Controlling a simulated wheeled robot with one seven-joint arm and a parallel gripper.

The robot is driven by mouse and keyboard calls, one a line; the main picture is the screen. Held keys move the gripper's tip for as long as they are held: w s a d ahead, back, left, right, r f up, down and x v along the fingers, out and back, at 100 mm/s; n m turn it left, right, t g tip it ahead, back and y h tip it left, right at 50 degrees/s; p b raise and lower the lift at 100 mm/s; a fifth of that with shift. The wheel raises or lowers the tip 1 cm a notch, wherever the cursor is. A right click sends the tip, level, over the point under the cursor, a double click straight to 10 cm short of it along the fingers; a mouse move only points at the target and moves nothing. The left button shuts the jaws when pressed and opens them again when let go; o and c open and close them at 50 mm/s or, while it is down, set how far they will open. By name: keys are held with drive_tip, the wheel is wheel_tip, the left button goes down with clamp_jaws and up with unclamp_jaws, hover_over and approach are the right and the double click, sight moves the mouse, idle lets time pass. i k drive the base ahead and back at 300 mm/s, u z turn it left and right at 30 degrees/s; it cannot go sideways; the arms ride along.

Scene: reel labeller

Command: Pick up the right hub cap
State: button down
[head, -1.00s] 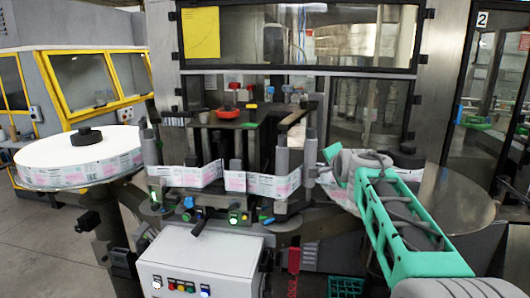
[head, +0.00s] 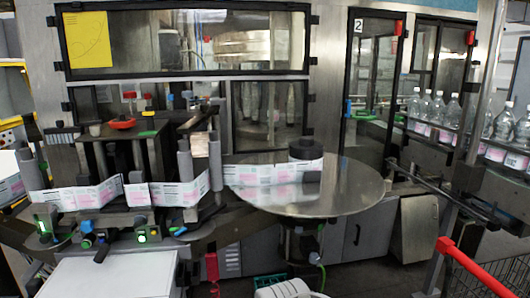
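The right hub cap (head: 305,148) is a round black cap at the centre of the right turntable (head: 345,190). It sits above a short curved band of white and pink labels (head: 290,171). The band hides part of the hub below the cap. The turntable is a wide, shiny metal disc, mostly bare. My gripper is not in view. Only a pale piece of what looks like my arm (head: 285,289) shows at the bottom edge, well below the cap.
The label web (head: 80,196) runs past upright rollers (head: 186,168) at left. A white control box (head: 115,275) stands in front of them. Bottles (head: 436,108) line a conveyor at right. A red-ended rail (head: 470,262) is at the lower right. Space above the turntable is open.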

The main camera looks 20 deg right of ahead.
sight(306, 148)
drive_tip(key=k, duration=0.45)
drive_tip(key=z, duration=1)
drive_tip(key=i, duration=0.7)
drive_tip(key=u, duration=0.45)
